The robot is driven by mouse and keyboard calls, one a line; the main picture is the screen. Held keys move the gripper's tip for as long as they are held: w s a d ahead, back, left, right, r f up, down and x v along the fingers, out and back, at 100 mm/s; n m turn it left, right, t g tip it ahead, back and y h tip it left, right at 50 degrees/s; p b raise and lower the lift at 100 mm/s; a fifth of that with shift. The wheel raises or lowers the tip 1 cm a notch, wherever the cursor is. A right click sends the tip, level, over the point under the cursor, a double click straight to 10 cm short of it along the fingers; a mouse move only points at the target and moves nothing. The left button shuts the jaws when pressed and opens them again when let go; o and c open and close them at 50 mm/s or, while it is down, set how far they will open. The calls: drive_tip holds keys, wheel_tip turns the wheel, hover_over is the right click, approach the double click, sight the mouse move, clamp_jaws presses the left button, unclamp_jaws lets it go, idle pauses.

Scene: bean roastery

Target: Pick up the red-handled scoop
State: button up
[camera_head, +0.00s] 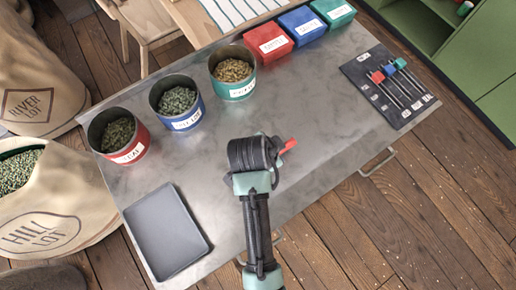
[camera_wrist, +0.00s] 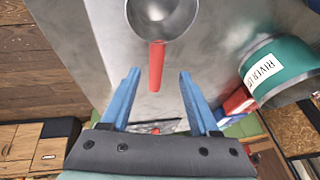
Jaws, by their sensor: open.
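The red-handled scoop shows in the wrist view with its red handle (camera_wrist: 156,68) pointing toward my gripper and its round metal bowl (camera_wrist: 162,16) at the top edge, partly cut off. In the head view only its red handle (camera_head: 288,146) shows, just right of my wrist; the rest is hidden behind my arm. My gripper (camera_wrist: 160,73) is open and empty, with one blue finger on each side of the handle's end in the picture. The fingers appear apart from the handle; I cannot tell the height gap. My gripper end (camera_head: 256,155) is over the metal table (camera_head: 310,130).
Red, blue and teal tins (camera_head: 234,90) of beans stand at the table's left and back. Red, blue and green boxes (camera_head: 302,26) line the back edge. A dark tray (camera_head: 166,232) lies front left. A black mat (camera_head: 372,72) with colored-handled tools lies right. The table between is clear.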

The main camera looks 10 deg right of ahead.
drive_tip(key=x, duration=0.3)
drive_tip(key=p+x, duration=0.1)
drive_tip(key=shift+s+d+f, duration=0.1)
drive_tip(key=shift+d+f, duration=0.25)
drive_tip(key=shift+d, duration=0.05)
drive_tip(key=shift+x, duration=0.75)
clamp_jaws()
